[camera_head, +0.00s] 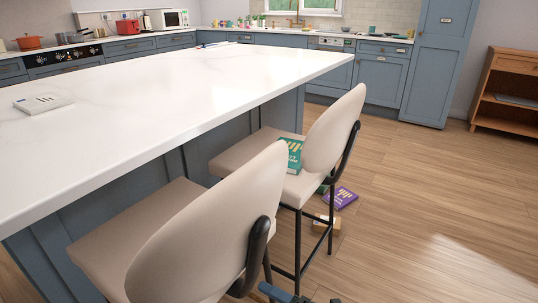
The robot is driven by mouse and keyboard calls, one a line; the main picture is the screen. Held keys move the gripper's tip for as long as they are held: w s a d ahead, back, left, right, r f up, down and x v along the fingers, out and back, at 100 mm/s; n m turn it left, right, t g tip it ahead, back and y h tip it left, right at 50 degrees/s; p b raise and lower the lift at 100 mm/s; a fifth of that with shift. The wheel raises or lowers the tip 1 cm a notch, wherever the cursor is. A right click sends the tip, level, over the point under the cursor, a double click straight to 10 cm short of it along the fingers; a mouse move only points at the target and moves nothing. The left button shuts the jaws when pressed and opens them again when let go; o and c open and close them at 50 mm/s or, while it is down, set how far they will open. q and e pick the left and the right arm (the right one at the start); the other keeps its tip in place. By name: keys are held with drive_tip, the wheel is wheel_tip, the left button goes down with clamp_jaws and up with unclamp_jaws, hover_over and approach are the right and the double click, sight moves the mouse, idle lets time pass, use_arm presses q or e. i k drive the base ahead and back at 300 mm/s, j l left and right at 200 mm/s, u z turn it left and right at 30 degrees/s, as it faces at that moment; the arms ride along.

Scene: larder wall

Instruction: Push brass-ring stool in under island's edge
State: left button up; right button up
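Two cream stools with dark metal legs stand along the near side of the white-topped island (190,85). The near stool (205,235) is at the bottom, its seat partly under the island's edge and its rounded back outside. The far stool (333,130) stands beyond it, its seat also partly under the edge, with a green book (293,153) on the seat against the back. No brass ring shows on either, so I cannot tell which is the brass-ring stool. A small blue and dark part at the bottom edge may belong to my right gripper; its fingers cannot be made out. My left gripper is not in view.
A purple book (340,197) and a tan block-like item (327,224) lie on the floor by the far stool's legs. A white book (43,103) lies on the island. Open wooden floor stretches right, towards a wooden shelf unit (507,92).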

sight(186, 241)
drive_tip(key=k, duration=1)
